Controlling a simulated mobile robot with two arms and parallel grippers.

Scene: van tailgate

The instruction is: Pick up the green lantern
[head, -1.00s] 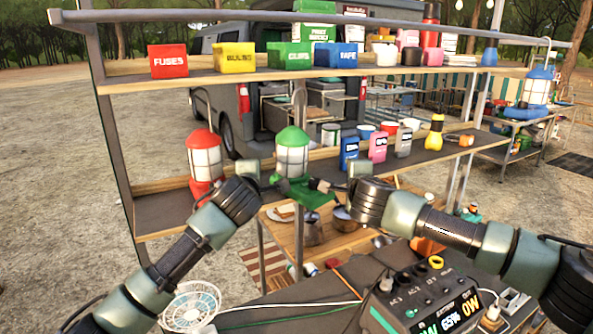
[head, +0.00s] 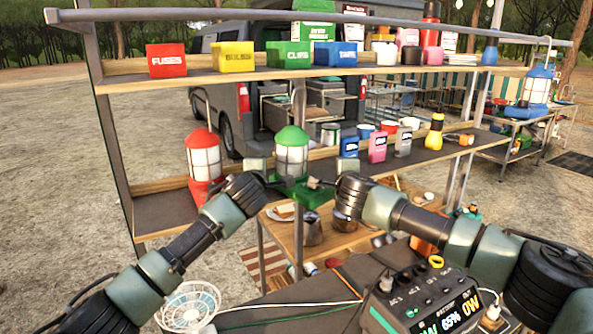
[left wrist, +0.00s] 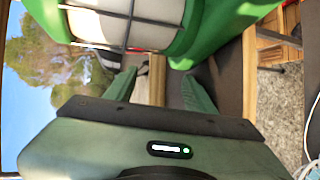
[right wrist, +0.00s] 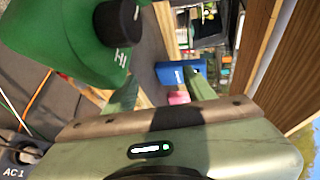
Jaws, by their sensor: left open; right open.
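The green lantern (head: 292,157) stands upright on the lower shelf, with a green domed top, pale caged glass and a green base. My left gripper (head: 262,178) is close to its left side and my right gripper (head: 325,183) close to its right side. In the left wrist view the lantern (left wrist: 190,45) fills the top, beside the open, empty fingers (left wrist: 160,88). In the right wrist view its green base (right wrist: 50,40) with a black knob is at upper left, beside the open, empty fingers (right wrist: 160,90). Contact cannot be told.
A red lantern (head: 204,160) stands close on the left. Blue (head: 348,147) and pink (head: 377,148) containers stand to the right. The upper shelf (head: 130,82) with coloured boxes runs above. A power station (head: 420,298) and a fan (head: 188,305) sit in front.

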